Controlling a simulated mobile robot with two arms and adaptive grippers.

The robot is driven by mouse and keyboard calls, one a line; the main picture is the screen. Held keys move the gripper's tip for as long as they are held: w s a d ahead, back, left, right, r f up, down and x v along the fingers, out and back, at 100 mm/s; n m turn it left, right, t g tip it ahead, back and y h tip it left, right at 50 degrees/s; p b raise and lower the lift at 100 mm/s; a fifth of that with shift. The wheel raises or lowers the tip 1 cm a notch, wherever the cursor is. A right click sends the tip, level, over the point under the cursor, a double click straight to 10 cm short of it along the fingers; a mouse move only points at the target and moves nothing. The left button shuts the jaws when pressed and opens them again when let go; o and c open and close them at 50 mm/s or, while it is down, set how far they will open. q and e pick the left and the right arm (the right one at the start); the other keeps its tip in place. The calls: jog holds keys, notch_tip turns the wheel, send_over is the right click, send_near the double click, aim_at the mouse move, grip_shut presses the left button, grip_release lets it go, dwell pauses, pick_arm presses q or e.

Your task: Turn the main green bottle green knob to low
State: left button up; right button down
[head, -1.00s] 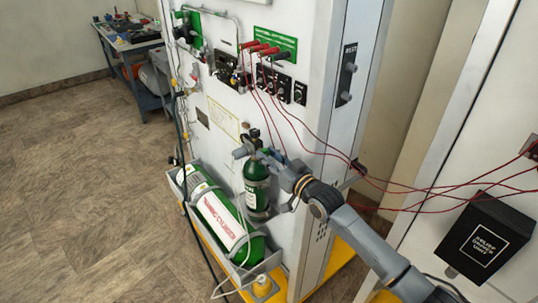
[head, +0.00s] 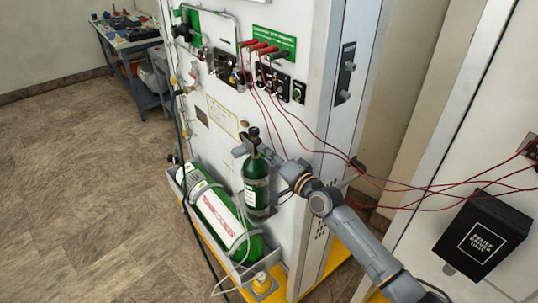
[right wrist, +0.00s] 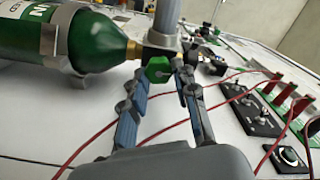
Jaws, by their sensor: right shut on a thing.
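The main green bottle (head: 257,182) stands upright against the white panel, with a dark valve top (head: 253,133). In the right wrist view the bottle (right wrist: 60,40) lies sideways, with a brass neck at its valve. The green knob (right wrist: 158,68) sits on the valve, between the fingertips of my right gripper (right wrist: 162,76). That gripper is shut on the knob. In the head view my right gripper (head: 278,160) reaches the valve from the right, and the knob cannot be made out there. My left gripper is in no view.
A large green cylinder (head: 215,207) with a white label lies in a grey tray below. Red cables (head: 310,140) hang from the panel and cross near my right arm. A black box (head: 483,243) is at the right. The floor at the left is clear.

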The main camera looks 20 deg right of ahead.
jog(key=shift+m, duration=1.5)
jog(key=c, duration=1)
grip_release()
jog(key=v, duration=1.2)
